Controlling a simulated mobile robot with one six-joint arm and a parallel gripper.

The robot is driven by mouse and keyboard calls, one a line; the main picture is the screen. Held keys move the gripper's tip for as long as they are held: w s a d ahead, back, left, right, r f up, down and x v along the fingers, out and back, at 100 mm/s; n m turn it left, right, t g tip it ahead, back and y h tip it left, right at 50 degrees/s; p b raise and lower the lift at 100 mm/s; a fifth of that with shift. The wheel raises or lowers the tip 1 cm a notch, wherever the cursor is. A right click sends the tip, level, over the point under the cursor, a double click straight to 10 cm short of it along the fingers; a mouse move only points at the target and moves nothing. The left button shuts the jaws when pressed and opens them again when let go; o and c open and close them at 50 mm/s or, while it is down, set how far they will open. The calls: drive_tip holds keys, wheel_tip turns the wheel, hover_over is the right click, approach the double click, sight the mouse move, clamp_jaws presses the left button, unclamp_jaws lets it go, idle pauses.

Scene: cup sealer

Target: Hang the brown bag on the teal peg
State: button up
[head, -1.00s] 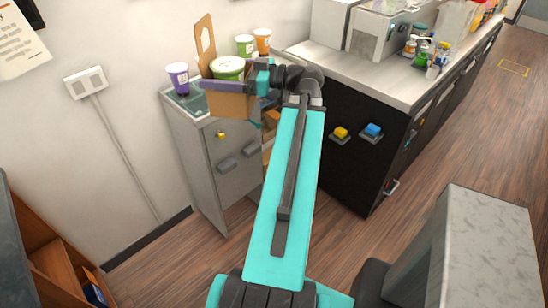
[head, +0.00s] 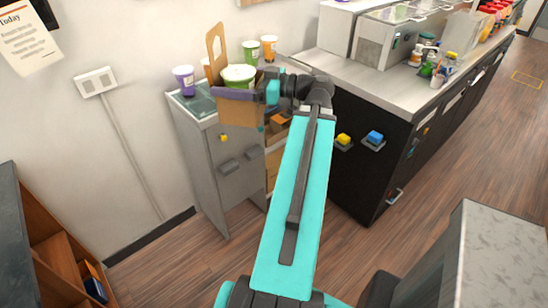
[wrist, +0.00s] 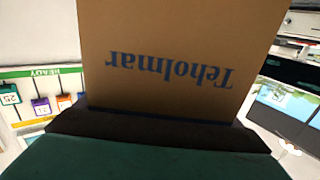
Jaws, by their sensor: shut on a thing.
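The brown bag (head: 240,112) is held up in front of the grey cabinet in the head view, roughly upright, with its tall handle (head: 215,52) standing above it. A green-lidded cup (head: 238,74) shows at its top. My gripper (head: 243,94) is shut on the bag near its upper edge. In the wrist view the bag's printed face (wrist: 165,55) fills the middle, with its lettering upside down. A READY board (wrist: 45,71) with coloured number tags, one greenish, shows upside down at the left of the wrist view.
Purple (head: 185,80), green (head: 250,52) and orange (head: 269,46) cups stand on or behind the grey cabinet (head: 205,145). A long counter (head: 385,88) with a machine and bottles runs to the right. A grey-topped block (head: 490,240) stands at lower right. Wood floor lies between.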

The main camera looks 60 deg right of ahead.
drive_tip(key=shift+w+d+f+b, duration=0.2)
drive_tip(key=shift+w+f+b, duration=0.05)
drive_tip(key=shift+f+b, duration=0.35)
drive_tip(key=d+f+m+h+b, duration=0.2)
drive_tip(key=d+f+b, duration=0.6)
drive_tip(key=f, duration=0.8)
drive_tip(key=d+f+m+h+b, duration=0.3)
drive_tip(key=d+f+b, duration=0.6)
drive_tip(key=f+b, duration=0.6)
drive_tip(key=d+f+m+h+b, duration=0.2)
drive_tip(key=d+f+h+b, duration=0.4)
drive_tip(key=f+b, duration=0.6)
wheel_tip(320, 180, down, 5)
drive_tip(key=shift+s+d+f, duration=0.2)
drive_tip(key=shift+d, duration=1.05)
drive_tip(key=shift+w, duration=0.25)
drive_tip(key=f+p+x, duration=0.1)
drive_tip(key=p+x, duration=0.4)
drive_tip(key=x, duration=0.3)
drive_tip(key=shift+d+f, duration=0.2)
drive_tip(key=shift+w+d+f+b, duration=0.15)
drive_tip(key=shift+w+f+b, duration=0.45)
drive_tip(key=shift+b, duration=1.15)
